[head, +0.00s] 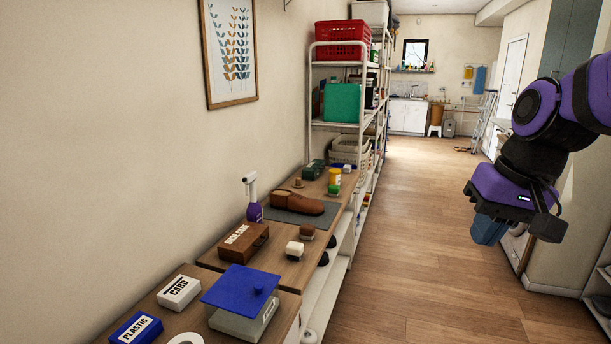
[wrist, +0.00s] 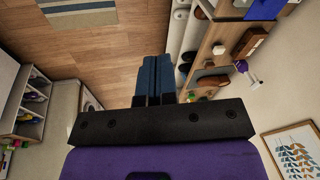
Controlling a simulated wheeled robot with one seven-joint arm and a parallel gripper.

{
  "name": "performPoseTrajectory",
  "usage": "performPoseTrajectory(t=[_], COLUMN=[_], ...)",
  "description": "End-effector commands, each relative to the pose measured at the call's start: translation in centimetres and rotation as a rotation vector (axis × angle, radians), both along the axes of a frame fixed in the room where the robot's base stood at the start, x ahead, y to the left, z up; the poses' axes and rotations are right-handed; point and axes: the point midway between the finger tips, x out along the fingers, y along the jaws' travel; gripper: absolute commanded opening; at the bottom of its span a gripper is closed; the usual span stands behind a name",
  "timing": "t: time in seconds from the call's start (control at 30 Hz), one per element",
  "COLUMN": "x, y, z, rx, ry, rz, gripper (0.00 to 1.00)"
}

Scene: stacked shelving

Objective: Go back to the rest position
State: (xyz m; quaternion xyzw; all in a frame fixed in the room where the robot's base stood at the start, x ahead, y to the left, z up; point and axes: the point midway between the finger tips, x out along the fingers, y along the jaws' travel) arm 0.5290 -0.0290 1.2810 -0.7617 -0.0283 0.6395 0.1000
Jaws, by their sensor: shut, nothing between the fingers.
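My gripper (head: 487,232) hangs at the right of the head view, over the open wooden floor and apart from the shelving. Its purple and black arm reaches in from the right edge. In the wrist view the two blue fingers of my gripper (wrist: 153,80) lie side by side, closed together with nothing between them.
A low wooden-topped shelf (head: 206,261) runs along the left wall. On it are a blue lid (head: 238,285), a shoe care box (head: 243,242), a brown shoe (head: 298,203) and a spray bottle (head: 252,200). The aisle floor (head: 425,250) is clear.

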Motion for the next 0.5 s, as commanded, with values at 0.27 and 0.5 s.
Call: performPoseTrajectory(t=[0.27, 0.5], x=[-5.8, -9.2], y=[-2.2, -3.6], z=[2.7, 3.5], rx=[-0.117, -0.182], ry=[-0.166, -0.263], rz=[0.037, 0.052], gripper=[0.00, 0.00])
